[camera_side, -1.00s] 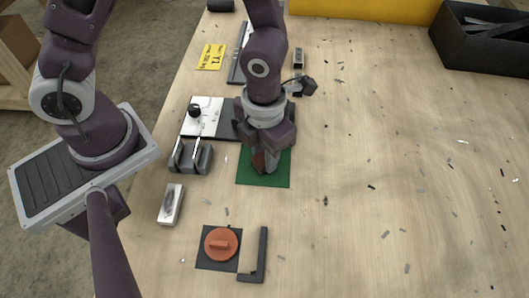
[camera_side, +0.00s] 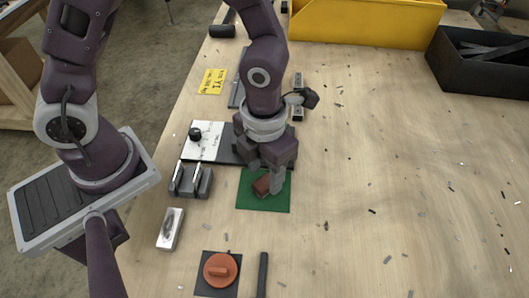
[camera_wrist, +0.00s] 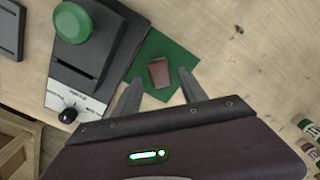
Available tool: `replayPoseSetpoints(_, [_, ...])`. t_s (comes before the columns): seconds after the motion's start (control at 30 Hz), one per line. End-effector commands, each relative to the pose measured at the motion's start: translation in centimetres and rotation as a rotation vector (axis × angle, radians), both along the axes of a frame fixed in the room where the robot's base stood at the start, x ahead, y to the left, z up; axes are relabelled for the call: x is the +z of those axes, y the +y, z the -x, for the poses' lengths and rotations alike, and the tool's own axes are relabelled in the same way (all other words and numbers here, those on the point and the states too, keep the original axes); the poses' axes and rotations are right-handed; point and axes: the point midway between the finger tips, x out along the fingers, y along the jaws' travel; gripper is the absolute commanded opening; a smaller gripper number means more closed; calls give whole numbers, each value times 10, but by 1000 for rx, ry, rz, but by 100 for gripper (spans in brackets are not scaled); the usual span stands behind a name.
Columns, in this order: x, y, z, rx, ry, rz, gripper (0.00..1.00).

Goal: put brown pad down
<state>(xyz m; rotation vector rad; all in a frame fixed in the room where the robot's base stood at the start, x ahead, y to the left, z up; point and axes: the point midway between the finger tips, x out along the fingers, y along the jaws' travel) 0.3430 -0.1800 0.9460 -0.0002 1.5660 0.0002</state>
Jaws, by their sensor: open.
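The brown pad (camera_side: 262,185) rests on the green mat (camera_side: 250,203), near the mat's middle. In the wrist view the brown pad (camera_wrist: 159,73) lies on the green mat (camera_wrist: 152,50), beyond and between my fingertips. My gripper (camera_side: 267,181) is right above the mat in the side view, its fingers pointing down around the pad. In the wrist view my gripper (camera_wrist: 158,85) has its fingers spread, with space between each finger and the pad. My gripper is open and holds nothing.
A black and white device with a dial (camera_side: 205,141) stands behind the mat, with a grey slotted holder (camera_side: 190,180) to the left. A pale block (camera_side: 170,229) and an orange round handle on a dark plate (camera_side: 219,269) are nearer. The right side is mostly clear, with scattered metal bits.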

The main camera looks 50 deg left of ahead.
Motion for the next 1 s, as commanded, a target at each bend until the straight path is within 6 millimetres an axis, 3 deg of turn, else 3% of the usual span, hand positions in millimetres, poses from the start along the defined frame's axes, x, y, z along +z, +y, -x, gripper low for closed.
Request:
replayPoseSetpoints(0.1, [33, 0, -2, 3, -8, 4, 50])
replayPoseSetpoints(0.3, [77, 0, -1, 3, -6, 1, 50])
replayPoseSetpoints(0.57, [92, 1, 1, 9, -2, -2, 50])
replayPoseSetpoints(0.63, [99, 9, 0, 117, -26, -11, 50])
replayPoseSetpoints(0.67, [105, 16, 0, 214, -48, -17, 50])
replayPoseSetpoints(0.77, [137, 52, 4, 769, -160, -5, 50])
replayPoseSetpoints(0.9, [181, 100, 32, 1759, -282, 197, 50])
replayPoseSetpoints(1.0, [200, 121, 56, 2355, -250, 424, 50])
